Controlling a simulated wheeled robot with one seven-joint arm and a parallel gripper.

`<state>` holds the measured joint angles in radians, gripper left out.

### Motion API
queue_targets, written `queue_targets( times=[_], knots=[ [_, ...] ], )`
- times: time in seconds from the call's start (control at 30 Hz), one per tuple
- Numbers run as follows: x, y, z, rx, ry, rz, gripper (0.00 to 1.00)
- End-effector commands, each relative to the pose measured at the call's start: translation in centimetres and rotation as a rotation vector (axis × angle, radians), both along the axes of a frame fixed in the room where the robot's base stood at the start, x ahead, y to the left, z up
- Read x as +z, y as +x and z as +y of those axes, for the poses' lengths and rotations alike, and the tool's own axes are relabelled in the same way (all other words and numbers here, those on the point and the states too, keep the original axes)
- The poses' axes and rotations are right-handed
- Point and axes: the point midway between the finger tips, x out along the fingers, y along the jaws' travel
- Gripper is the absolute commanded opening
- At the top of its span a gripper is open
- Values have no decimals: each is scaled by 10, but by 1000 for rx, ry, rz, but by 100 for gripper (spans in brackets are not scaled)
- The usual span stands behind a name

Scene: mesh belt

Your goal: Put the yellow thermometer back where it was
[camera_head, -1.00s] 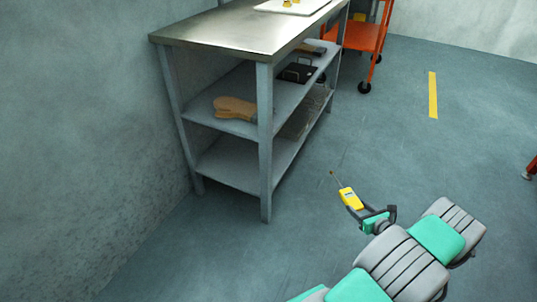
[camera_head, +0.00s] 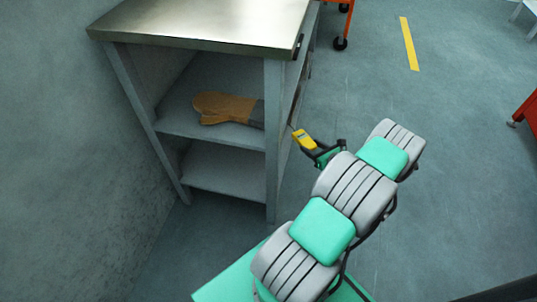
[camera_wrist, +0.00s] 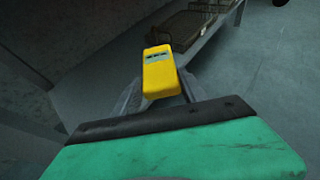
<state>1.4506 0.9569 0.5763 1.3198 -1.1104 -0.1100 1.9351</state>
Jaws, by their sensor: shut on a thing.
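The yellow thermometer (camera_head: 304,139) is held in my gripper (camera_head: 309,147), close to the right front leg of the steel shelf table (camera_head: 190,22). Its thin probe points up and left, partly lost against the leg. In the wrist view the thermometer's yellow body (camera_wrist: 160,72) stands between my gripper's fingers (camera_wrist: 160,92), with a small greyish panel near its far end. My gripper is shut on it. In the wrist view a shelf (camera_wrist: 100,85) of the table lies beyond and below it.
A tan oven mitt (camera_head: 228,108) lies on the table's middle shelf. A wire rack (camera_wrist: 185,27) shows in the wrist view. An orange cart (camera_head: 345,22) stands behind. A red object (camera_head: 526,112) is at the right edge. The floor (camera_head: 450,160) on the right is clear.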

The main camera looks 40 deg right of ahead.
Motion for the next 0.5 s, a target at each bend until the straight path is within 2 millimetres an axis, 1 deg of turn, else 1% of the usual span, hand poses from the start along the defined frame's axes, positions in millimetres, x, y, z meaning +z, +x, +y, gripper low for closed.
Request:
queue_targets(
  times=[0.03,0.1,0.23,0.27,0.3,0.4,0.5],
  knots=[
    [-10,9,13,6,5,-1,2],
    [-19,22,30,8,4,-1,2],
    [-36,45,60,8,2,1,2],
    [-45,49,66,7,4,1,2],
    [-56,53,71,7,5,1,2],
    [-74,63,83,6,2,0,2],
    [-82,68,90,4,1,0,2]
  ],
)
